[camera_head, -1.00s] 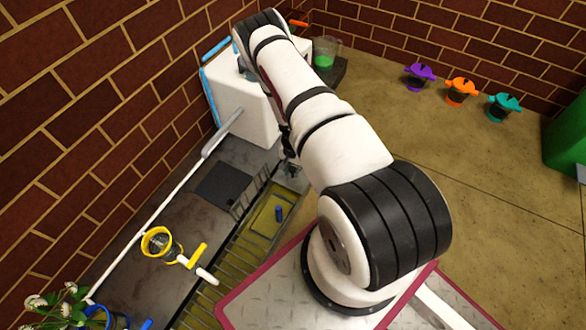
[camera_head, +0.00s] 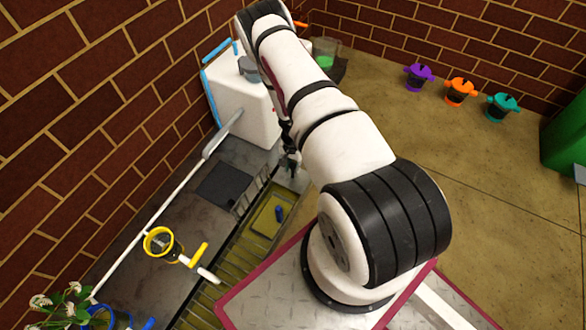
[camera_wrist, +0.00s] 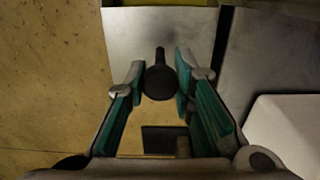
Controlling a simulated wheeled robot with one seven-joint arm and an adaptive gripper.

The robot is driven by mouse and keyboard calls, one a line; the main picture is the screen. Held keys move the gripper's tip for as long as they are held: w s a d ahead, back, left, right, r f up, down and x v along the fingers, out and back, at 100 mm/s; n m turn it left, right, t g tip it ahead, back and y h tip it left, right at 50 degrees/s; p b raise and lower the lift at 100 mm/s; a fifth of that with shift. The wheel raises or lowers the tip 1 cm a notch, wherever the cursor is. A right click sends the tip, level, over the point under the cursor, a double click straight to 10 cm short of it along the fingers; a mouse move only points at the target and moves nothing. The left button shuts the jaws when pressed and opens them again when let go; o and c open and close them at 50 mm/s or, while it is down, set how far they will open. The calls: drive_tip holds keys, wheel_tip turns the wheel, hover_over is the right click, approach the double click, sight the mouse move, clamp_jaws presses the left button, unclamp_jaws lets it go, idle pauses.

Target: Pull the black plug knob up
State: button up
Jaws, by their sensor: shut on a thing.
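The black plug knob (camera_wrist: 161,82) shows in the wrist view as a dark round piece with a thin stem, against a grey metal surface (camera_wrist: 158,28). My gripper (camera_wrist: 160,75) has its two teal-padded fingers closed on either side of the knob and is shut on it. In the head view, my gripper (camera_head: 289,158) hangs over the far end of the sink counter, beside the white box. The knob is too small and dark there to tell from the gripper, and its lower end is hidden.
The white box (camera_head: 245,105) with blue edges stands close left of my gripper. A shallow basin (camera_head: 262,222) with a small blue piece (camera_head: 280,213) lies nearer. Purple, orange and teal cups stand far right.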

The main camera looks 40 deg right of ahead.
sight(293, 165)
drive_tip(key=o, duration=1)
drive_tip(key=shift+c, duration=0.2)
wheel_tip(293, 165, up, 9)
drive_tip(key=p, duration=0.5)
